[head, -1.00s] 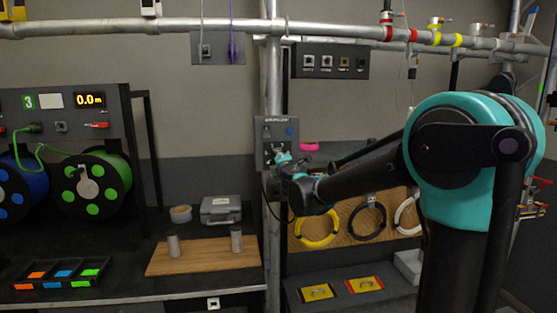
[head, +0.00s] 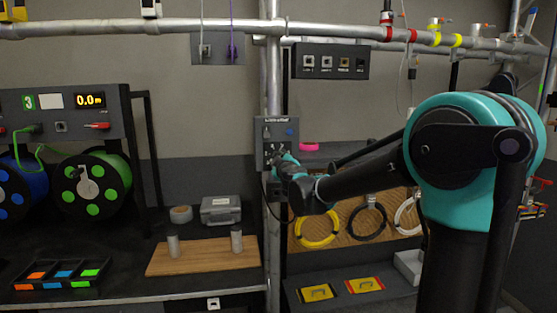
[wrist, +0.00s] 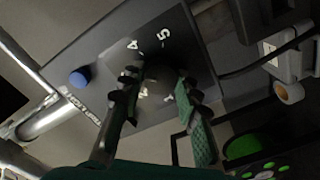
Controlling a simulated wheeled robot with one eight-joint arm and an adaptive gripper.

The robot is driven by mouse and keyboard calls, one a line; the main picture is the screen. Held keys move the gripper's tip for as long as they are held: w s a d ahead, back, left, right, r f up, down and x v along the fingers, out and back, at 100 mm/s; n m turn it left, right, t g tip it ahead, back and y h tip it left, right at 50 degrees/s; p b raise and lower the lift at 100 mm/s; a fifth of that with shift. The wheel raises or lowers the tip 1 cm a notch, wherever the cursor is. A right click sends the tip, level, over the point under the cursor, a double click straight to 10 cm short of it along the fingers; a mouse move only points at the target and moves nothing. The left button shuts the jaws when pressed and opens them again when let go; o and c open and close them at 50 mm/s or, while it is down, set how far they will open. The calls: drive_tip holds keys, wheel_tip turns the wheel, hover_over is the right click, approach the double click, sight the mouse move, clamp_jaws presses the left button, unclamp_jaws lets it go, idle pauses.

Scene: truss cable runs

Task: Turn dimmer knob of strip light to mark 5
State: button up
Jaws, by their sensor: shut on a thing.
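The dimmer box (head: 267,131) is a dark grey panel on the upright pole in the head view. In the wrist view its face (wrist: 185,50) fills the upper middle, with white marks 4 and 5 above the knob and other marks partly covered by the fingers. The round grey dimmer knob (wrist: 155,92) sits between my two fingers. My gripper (wrist: 157,98) is shut on the knob, one finger on each side. In the head view my gripper (head: 279,160) is at the box front and hides the knob. I cannot tell which mark the knob points to.
A blue button (wrist: 80,78) is on the same box. A cable runs from the box. Yellow, black and white cable coils hang on a wooden board (head: 345,220) to the right. A pink roll (head: 309,146) lies just right of the box. Pipes run overhead.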

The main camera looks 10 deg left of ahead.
drive_tip(key=shift+d+m, duration=0.1)
drive_tip(key=shift+m, duration=8.2)
drive_tip(key=o, duration=1.2)
drive_tip(key=shift+c, duration=0.2)
drive_tip(key=v, duration=1.2)
